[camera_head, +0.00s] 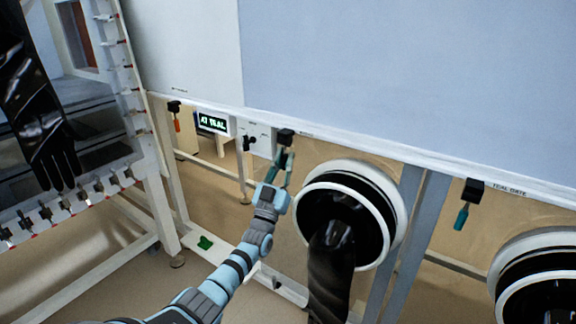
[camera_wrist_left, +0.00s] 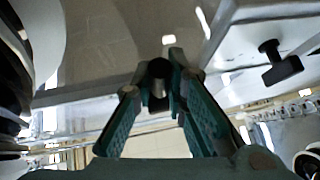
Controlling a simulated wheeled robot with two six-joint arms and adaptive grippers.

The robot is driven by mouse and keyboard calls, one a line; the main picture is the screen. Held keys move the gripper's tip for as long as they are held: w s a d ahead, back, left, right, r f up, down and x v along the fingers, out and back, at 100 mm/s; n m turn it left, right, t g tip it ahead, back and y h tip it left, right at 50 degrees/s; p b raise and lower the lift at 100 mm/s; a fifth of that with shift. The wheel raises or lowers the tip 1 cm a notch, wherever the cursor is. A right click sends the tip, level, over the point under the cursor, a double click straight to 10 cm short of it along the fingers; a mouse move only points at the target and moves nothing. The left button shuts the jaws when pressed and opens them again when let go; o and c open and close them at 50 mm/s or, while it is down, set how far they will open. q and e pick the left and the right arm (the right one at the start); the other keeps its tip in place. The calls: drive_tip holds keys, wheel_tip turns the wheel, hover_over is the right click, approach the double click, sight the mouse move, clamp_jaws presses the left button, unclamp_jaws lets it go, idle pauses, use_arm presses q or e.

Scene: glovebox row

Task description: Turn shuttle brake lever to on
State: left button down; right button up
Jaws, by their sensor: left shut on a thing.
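A black lever mount (camera_head: 286,136) sits under the lower edge of the large pale panel, left of the nearest glove port. My left gripper (camera_head: 285,160) reaches up to it from below. In the left wrist view its two green fingers (camera_wrist_left: 165,95) close around a dark lever end (camera_wrist_left: 158,82), and the gripper is shut on it. The fingers hide most of the lever handle. The label beside this mount is too small to read, so I cannot confirm by text that it is the shuttle brake. My right gripper is not in view.
A lever with an orange handle (camera_head: 177,122) hangs at left, and a teal-handled lever (camera_head: 462,215) hangs at right. A green-lit display (camera_head: 213,122) and a black knob (camera_head: 249,143) are left of the gripper. A round glove port (camera_head: 391,188) with a black glove stands close right.

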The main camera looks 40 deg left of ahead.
use_arm(q)
drive_tip(key=c, duration=1.6)
unclamp_jaws()
drive_tip(key=v, duration=1.2)
drive_tip(key=shift+f, duration=0.1)
